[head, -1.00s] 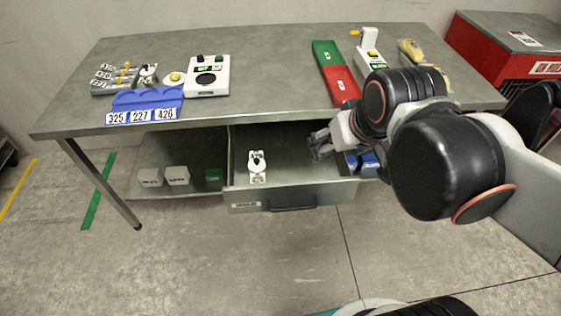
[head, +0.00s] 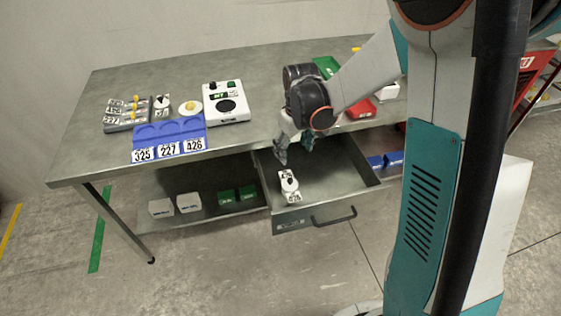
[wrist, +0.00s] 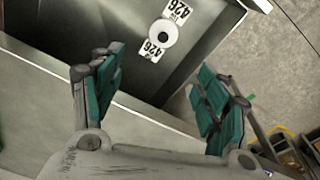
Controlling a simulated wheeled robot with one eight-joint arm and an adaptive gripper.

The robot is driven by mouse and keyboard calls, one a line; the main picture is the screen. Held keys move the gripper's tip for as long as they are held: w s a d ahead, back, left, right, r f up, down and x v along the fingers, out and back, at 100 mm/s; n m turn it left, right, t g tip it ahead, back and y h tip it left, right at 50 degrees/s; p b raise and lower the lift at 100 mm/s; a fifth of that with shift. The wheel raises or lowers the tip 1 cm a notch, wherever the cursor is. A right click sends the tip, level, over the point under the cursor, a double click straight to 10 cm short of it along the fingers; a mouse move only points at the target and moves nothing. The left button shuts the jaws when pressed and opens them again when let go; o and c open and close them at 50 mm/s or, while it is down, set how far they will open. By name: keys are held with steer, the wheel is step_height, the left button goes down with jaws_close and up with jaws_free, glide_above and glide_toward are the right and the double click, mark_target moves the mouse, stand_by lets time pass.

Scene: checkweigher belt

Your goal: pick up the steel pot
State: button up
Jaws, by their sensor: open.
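The small pale round pot with a dark top (head: 289,184), which I take for the steel pot, stands in the open drawer (head: 335,184). White tags marked 426 lie against it on two sides. In the wrist view the pot (wrist: 163,33) shows from above as a pale ring with a dark centre, beyond the fingertips. My gripper (head: 294,149) is open and empty, above the back part of the drawer and behind the pot. In the wrist view its two green-padded fingers are wide apart (wrist: 163,88), with nothing between them.
The table (head: 140,85) above the drawer holds a blue tray (head: 169,138) numbered 325, 227, 426, a white device (head: 227,103), and a red box (head: 360,107). White and green boxes sit on the shelf left of the drawer, blue ones to its right. The table edge lies close to my arm.

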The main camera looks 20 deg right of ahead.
steer(key=g, duration=0.1)
glide_above(289, 180)
steer(key=d, duration=0.1)
step_height(289, 180, down, 5)
steer(key=shift+n, duration=0.4)
steer(key=f, duration=0.3)
steer(key=f+b, duration=0.1)
steer(key=f, duration=0.2)
steer(key=w+f+b, duration=0.1)
steer(key=f, duration=0.3)
steer(key=shift+a+f+b, duration=0.2)
steer(key=shift+f+b, duration=0.55)
steer(key=shift+f, duration=0.65)
steer(key=shift+a+f+b, duration=0.2)
steer(key=shift+f+b, duration=0.5)
steer(key=shift+f, duration=0.65)
steer(key=shift+s+r, duration=0.1)
steer(key=c, duration=1.2)
